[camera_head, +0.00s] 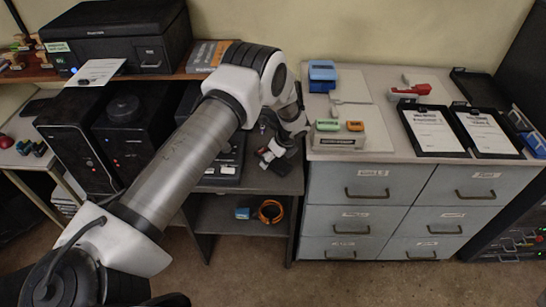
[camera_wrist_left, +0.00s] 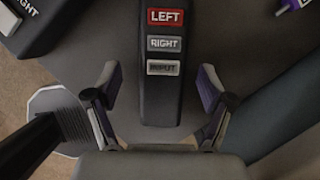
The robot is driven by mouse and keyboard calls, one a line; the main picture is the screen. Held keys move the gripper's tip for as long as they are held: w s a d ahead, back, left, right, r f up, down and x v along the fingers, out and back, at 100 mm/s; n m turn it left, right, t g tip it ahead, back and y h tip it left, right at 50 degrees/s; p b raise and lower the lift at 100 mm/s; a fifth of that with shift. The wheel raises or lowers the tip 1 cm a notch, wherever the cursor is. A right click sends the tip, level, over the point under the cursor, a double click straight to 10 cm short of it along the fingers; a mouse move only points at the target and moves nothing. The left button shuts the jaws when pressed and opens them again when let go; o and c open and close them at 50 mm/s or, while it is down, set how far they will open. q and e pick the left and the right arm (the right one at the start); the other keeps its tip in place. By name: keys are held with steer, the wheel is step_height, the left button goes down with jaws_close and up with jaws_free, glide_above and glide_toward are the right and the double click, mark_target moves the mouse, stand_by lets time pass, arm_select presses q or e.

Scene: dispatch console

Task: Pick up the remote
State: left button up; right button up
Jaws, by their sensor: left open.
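The fingers are open, one on each side, with a gap to the remote on both sides. My right gripper is not in view.
A dark desk (camera_head: 262,182) lies under the gripper, with a dark device (camera_head: 226,163) to its left. Black computer towers (camera_head: 75,145) stand farther left. A grey drawer cabinet (camera_head: 362,190) to the right carries clipboards (camera_head: 433,130), a stapler (camera_head: 410,91) and a blue box (camera_head: 322,75).

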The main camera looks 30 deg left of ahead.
arm_select(q)
steer(key=shift+w+a+f, duration=0.2)
steer(key=shift+w+f, duration=0.15)
steer(key=shift+f, duration=0.25)
steer(key=shift+s+r, duration=0.1)
steer(key=shift+r, duration=0.05)
steer(key=shift+c, duration=0.3)
steer(key=shift+s+r, duration=0.15)
steer(key=shift+s, duration=0.05)
steer(key=c, duration=0.6)
steer(key=shift+d, duration=0.1)
steer(key=c, duration=0.7)
steer(key=shift+o, duration=0.2)
